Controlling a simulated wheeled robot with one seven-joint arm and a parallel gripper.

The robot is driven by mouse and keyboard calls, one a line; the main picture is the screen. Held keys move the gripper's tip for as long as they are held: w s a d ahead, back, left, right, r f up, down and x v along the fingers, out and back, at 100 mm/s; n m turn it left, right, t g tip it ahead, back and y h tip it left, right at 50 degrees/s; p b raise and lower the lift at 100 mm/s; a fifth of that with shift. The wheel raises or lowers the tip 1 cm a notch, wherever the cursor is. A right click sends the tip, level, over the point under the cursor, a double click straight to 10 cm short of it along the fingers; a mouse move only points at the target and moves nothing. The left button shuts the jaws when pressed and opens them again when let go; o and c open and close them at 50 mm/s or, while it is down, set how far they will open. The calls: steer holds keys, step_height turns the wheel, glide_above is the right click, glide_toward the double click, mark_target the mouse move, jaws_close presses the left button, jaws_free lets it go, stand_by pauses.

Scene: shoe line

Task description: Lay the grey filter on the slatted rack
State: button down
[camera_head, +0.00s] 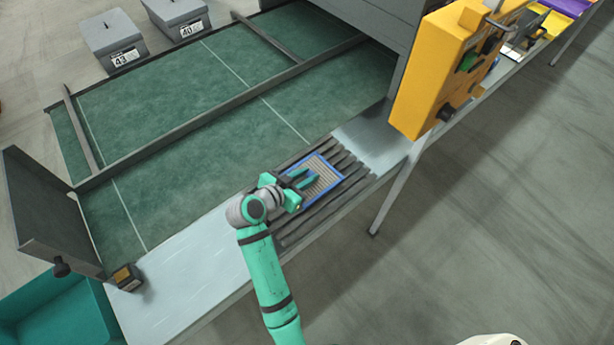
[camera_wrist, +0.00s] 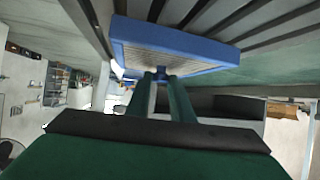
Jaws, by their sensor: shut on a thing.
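The grey filter (camera_head: 326,172) is a flat pleated panel in a blue frame. It lies over the dark slatted rack (camera_head: 302,226) on the grey ledge, roughly along the middle of the slats. My gripper (camera_head: 312,180) reaches over it from the left with its green fingers shut on it. In the wrist view, the filter (camera_wrist: 190,42) stands at the fingertips (camera_wrist: 162,76), with the rack's slats (camera_wrist: 262,20) behind it. I cannot tell whether its underside touches the slats all over.
A yellow control box (camera_head: 440,75) stands right of the rack. A green conveyor belt (camera_head: 190,140) with low rails runs behind. Two grey bins (camera_head: 115,42) are at the back. A small dark box (camera_head: 127,277) sits at the ledge's left end. The ledge between is clear.

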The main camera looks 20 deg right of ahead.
steer(key=shift+s+f, duration=0.15)
steer(key=shift+f, duration=0.05)
steer(key=shift+d+f, duration=0.1)
steer(key=shift+f, duration=0.05)
steer(key=c, duration=1.5)
jaws_free()
steer(key=shift+c, duration=0.2)
steer(key=shift+s+a+r, duration=0.15)
steer(key=shift+a+r, duration=0.1)
steer(key=shift+r, duration=0.05)
steer(key=v, duration=1.1)
steer(key=shift+a, duration=0.25)
